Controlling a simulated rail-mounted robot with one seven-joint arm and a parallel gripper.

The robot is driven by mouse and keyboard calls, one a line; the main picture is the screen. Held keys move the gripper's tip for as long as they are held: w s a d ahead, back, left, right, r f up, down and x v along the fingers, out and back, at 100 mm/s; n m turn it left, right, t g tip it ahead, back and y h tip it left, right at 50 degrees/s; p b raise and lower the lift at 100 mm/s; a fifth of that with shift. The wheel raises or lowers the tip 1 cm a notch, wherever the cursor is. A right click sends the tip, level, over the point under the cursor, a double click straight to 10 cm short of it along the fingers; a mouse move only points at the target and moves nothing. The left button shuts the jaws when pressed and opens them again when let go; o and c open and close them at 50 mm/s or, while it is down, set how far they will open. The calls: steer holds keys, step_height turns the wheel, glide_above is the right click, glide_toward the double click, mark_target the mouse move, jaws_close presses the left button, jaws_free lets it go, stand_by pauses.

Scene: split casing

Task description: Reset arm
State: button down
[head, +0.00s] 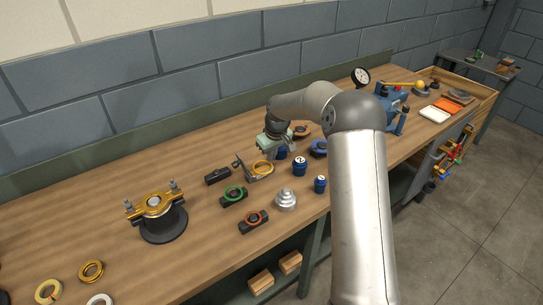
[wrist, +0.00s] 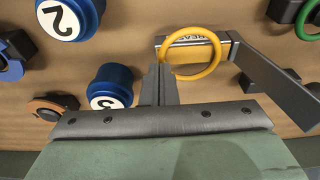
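My gripper (head: 277,150) hangs over the middle of the workbench, at the end of my arm. In the wrist view its two thin fingers (wrist: 158,84) are together with nothing visible between them. A yellow ring (wrist: 218,60) lies right beside the fingertips in that view, at a metal bracket (wrist: 265,72) with partly hidden lettering; whether the fingers touch it I cannot tell. In the head view the ring (head: 262,168) and bracket (head: 241,167) are just below my gripper. The split casing (head: 155,205), with gold top and two upright bolts, stands at the left.
Blue numbered cylinders (wrist: 72,18) (wrist: 112,85) stand close to the fingers. Green-ringed (head: 234,194) and orange-ringed (head: 254,220) black blocks and a stepped silver piece (head: 286,200) stand nearer the front. Loose rings (head: 91,271) lie front left. A blue vise (head: 392,100) stands right.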

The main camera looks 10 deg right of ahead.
step_height(320, 180, up, 6)
steer(key=p, duration=0.3)
steer(key=shift+r, duration=0.15)
stand_by(1.0)
steer(key=shift+c, duration=0.8)
jaws_free()
steer(key=shift+d, duration=0.1)
